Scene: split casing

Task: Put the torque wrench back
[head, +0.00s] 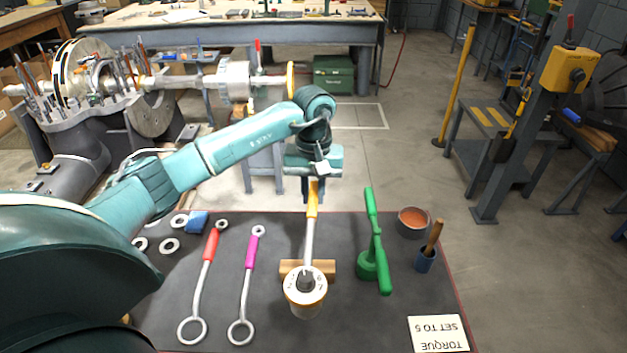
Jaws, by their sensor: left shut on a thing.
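The torque wrench (308,241) has a yellow-orange handle, a silver shaft and a round dial-like head towards the near side. Its shaft crosses a wooden block (328,268) on the dark mat; I cannot tell whether it touches the block. My left gripper (314,180) points down and is shut on the far end of the yellow handle, at the mat's far edge. The gripper hides the handle's end. My right gripper is out of view.
On the dark mat (275,325) lie a red-handled ring wrench (208,260) and a magenta-handled one (247,270), with loose rings left. A green tool (373,240), an orange-filled bowl (413,222), a blue cup (426,260) and an upside-down torque card (438,334) are right.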

